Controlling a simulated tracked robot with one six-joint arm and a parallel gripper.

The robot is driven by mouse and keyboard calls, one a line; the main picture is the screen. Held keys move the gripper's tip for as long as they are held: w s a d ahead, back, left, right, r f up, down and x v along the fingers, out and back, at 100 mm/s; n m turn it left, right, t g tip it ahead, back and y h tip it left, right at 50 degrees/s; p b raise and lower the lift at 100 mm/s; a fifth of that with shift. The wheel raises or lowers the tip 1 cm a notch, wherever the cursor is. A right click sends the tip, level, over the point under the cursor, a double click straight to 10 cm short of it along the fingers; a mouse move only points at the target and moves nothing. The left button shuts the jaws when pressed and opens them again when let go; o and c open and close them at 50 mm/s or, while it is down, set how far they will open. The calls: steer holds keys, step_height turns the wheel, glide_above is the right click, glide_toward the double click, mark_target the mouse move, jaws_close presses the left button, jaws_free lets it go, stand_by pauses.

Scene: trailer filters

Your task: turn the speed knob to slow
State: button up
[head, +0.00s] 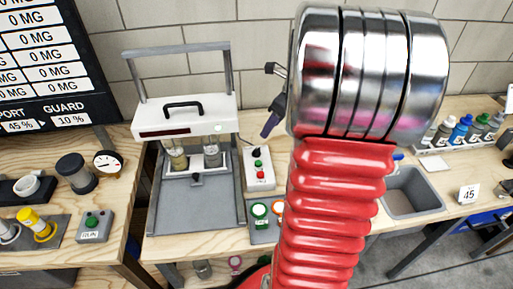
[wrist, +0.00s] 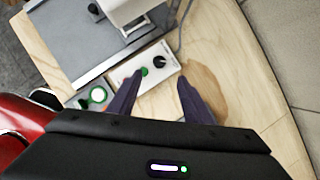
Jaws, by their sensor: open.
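The speed knob appears to be the small black knob (head: 256,152) at the far end of a white control box (head: 262,184). It also shows in the wrist view (wrist: 159,62). Its pointer direction and any slow mark are too small to read. A green button (wrist: 145,71) sits beside the knob on the box. A red button (head: 260,175) shows in the head view. My gripper (wrist: 159,78) is open and empty, with its two dark fingers apart over the near side of the box. In the head view its dark fingers (head: 270,122) show left of my arm.
A grey-framed machine (head: 185,115) with a white top and two jars stands left of the box. A grey sink tray (head: 412,192) is at right. Bare wood lies right of the box in the wrist view.

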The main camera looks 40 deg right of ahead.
mark_target(256, 149)
steer(key=x, duration=1.3)
steer(key=shift+w+f, duration=0.1)
steer(key=shift+f, duration=0.3)
steer(key=shift+c, duration=0.3)
steer(key=c, duration=0.9)
steer(key=shift+a, duration=0.2)
steer(key=shift+c, duration=0.5)
steer(key=shift+d, duration=0.1)
